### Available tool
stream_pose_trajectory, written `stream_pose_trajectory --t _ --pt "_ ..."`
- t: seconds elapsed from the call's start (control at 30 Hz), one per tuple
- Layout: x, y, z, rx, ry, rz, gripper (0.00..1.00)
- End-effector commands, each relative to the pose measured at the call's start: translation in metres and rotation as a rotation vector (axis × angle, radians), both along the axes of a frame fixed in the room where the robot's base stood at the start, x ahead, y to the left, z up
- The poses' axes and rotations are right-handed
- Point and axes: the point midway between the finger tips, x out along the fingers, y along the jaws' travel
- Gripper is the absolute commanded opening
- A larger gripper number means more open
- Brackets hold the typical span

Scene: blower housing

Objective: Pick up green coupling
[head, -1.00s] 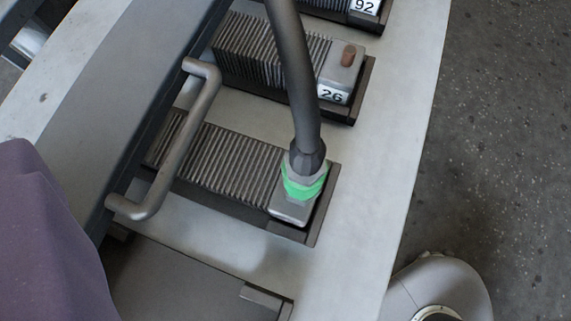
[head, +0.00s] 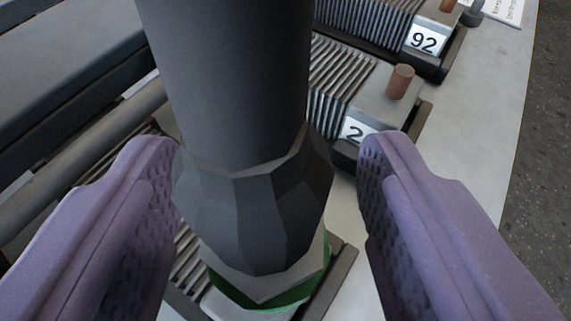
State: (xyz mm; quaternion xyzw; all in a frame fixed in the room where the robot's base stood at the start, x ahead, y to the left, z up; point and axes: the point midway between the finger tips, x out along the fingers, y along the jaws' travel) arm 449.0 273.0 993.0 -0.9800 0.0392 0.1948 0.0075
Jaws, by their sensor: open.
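The green coupling (head: 265,303) shows as a narrow green ring low in the picture, under a dark faceted collar (head: 254,215) at the end of a thick black hose (head: 228,75). Most of the ring is hidden by the collar. It sits over the end of a ribbed grey block. My gripper (head: 270,175) is open, its two purple textured fingers on either side of the hose and collar. A gap shows between the right finger and the collar. The left finger's edge lines up with the collar, and I cannot tell whether they touch.
A grey bar handle (head: 75,160) runs along the left. The pale plate (head: 490,120) is bare at the right, with dark speckled floor beyond.

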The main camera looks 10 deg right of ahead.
Motion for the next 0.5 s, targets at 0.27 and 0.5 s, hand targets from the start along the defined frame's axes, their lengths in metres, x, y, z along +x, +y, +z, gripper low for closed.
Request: stream_pose_trajectory --t 0.27,0.5 --pt "0.0129 -0.0007 -0.0049 0.0 0.0 0.001 0.6" --pt "0.0127 -0.0007 -0.0047 0.0 0.0 0.001 0.12"
